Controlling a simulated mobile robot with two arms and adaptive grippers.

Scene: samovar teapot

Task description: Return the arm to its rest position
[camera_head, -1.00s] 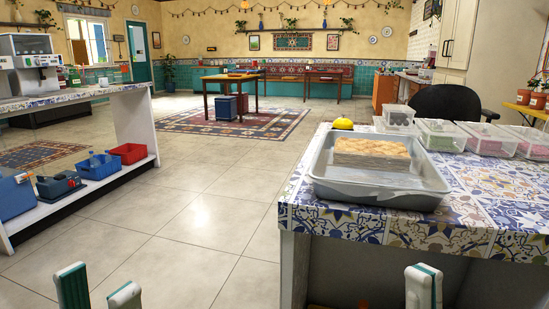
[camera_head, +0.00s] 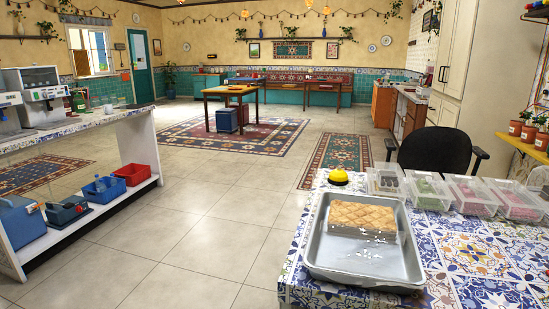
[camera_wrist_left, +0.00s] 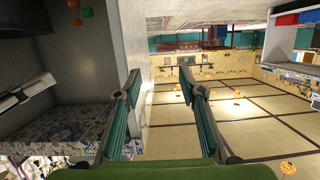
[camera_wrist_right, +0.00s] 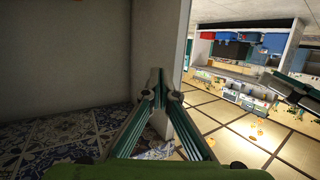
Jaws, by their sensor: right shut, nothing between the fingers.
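Neither of my arms shows in the head view. In the left wrist view my left gripper (camera_wrist_left: 160,75) has its two green-lined fingers wide apart, with nothing between them. In the right wrist view my right gripper (camera_wrist_right: 163,85) has its fingertips together and holds nothing. Part of what looks like my other gripper shows at the right edge of the right wrist view.
A tiled counter (camera_head: 470,262) stands at the right with a metal baking tray (camera_head: 365,268) of pastry, a yellow bell (camera_head: 339,176) and several clear boxes (camera_head: 470,195). A white shelf unit (camera_head: 145,195) stands left. Open floor (camera_head: 190,240) lies between.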

